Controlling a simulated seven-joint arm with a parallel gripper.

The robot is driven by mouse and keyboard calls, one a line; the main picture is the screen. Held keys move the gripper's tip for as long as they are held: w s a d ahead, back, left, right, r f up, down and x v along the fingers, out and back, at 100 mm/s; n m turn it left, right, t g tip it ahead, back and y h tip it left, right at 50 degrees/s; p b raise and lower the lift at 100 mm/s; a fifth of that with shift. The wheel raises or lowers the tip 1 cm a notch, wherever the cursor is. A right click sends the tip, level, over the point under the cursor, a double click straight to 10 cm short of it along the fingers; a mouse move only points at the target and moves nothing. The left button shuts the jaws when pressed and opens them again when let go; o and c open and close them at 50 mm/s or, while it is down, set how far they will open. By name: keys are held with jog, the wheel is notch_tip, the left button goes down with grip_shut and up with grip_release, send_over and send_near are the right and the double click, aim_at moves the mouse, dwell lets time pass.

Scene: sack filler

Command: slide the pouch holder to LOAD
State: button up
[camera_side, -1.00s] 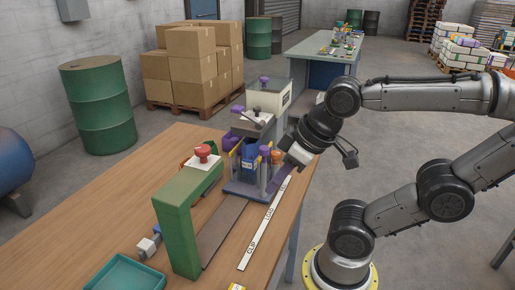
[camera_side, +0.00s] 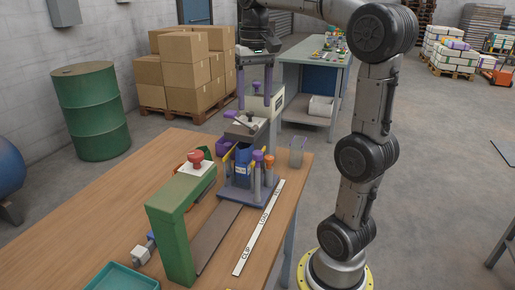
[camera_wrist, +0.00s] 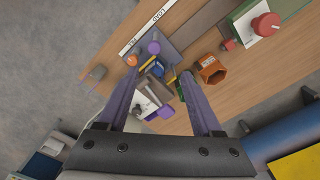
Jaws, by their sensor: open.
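The pouch holder (camera_side: 262,198) is a slate-purple carriage with upright posts, some topped purple or orange, around a blue pouch (camera_side: 242,157). It stands at the far end of the dark track (camera_side: 217,235), beside the FILL end of the white CLIP/LOAD/FILL strip (camera_side: 259,230). In the wrist view its base (camera_wrist: 172,45) lies beyond my fingertips. My gripper (camera_side: 254,104) points down, open and empty, above and behind the holder, near the filler head. It also shows in the wrist view (camera_wrist: 158,76). The filler parts hide some of the holder's rear.
A green arch with a red button (camera_side: 195,157) spans the track in front. A clear cup (camera_side: 297,152) stands right of the holder. An orange bin (camera_wrist: 210,70) sits to its other side. A teal tray (camera_side: 120,277) lies at the front left.

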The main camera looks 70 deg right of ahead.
aim_at(257, 152)
jog(key=f, duration=0.5)
jog(key=d+f, duration=0.1)
jog(key=f, duration=0.8)
jog(key=shift+s+d+f, duration=0.15)
jog(key=shift+s+f, duration=0.05)
jog(key=shift+f, duration=0.15)
jog(key=shift+c, duration=0.4)
grip_shut()
dwell(0.5)
